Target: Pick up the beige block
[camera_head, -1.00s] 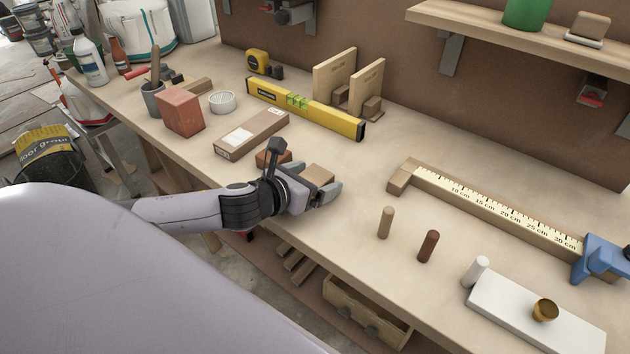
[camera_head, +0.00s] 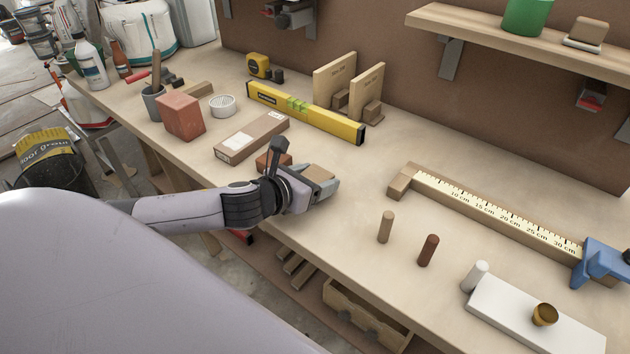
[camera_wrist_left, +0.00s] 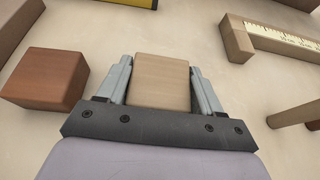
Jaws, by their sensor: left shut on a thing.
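The beige block (camera_head: 318,173) sits between the fingers of my left gripper (camera_head: 325,184) near the front edge of the workbench. In the left wrist view, the beige block (camera_wrist_left: 161,82) fills the gap between the two grey fingers of my left gripper (camera_wrist_left: 161,84), which are shut on it. Whether the block touches the bench cannot be told. My right gripper is not in view.
A reddish-brown block (camera_wrist_left: 45,78) stands just left of the gripper. A cardboard box (camera_head: 252,138) and a yellow level (camera_head: 305,112) lie behind. Beige (camera_head: 386,226) and brown (camera_head: 428,250) pegs stand to the right, before a wooden ruler bar (camera_head: 490,208).

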